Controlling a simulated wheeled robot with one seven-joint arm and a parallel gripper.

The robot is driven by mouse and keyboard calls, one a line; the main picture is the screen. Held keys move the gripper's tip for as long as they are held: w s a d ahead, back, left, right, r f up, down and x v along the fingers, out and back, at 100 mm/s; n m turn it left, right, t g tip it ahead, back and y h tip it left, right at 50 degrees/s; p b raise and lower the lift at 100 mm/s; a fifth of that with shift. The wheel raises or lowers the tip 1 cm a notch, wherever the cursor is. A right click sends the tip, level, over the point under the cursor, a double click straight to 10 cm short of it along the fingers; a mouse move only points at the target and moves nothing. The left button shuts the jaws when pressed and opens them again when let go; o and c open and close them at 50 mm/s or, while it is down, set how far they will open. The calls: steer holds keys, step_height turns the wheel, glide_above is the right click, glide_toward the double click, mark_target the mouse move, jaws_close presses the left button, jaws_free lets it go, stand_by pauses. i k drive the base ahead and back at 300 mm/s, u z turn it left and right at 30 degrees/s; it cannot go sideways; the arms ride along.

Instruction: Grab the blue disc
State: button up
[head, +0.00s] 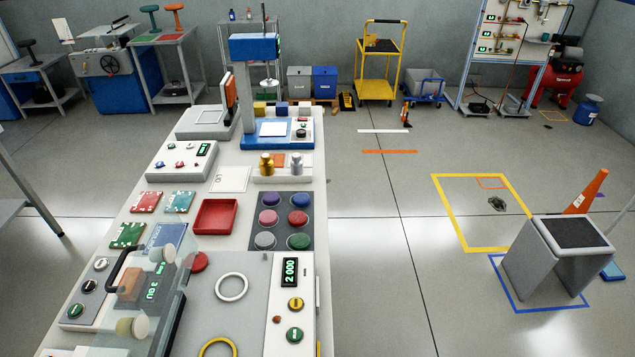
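A dark mat (284,212) on the long workbench holds several round discs in two columns. All lie apart from each other. My gripper is not in view.
A red tray (215,216) lies left of the mat. A fixture with gold and silver weights (266,164) stands behind it. A panel with a display (290,272) and a white ring (231,286) is in front.

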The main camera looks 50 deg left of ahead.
mark_target(300, 200)
steer(key=u, duration=0.5)
steer(key=i, duration=1.8)
steer(key=u, duration=1.8)
steer(key=i, duration=1.2)
steer(key=u, duration=0.8)
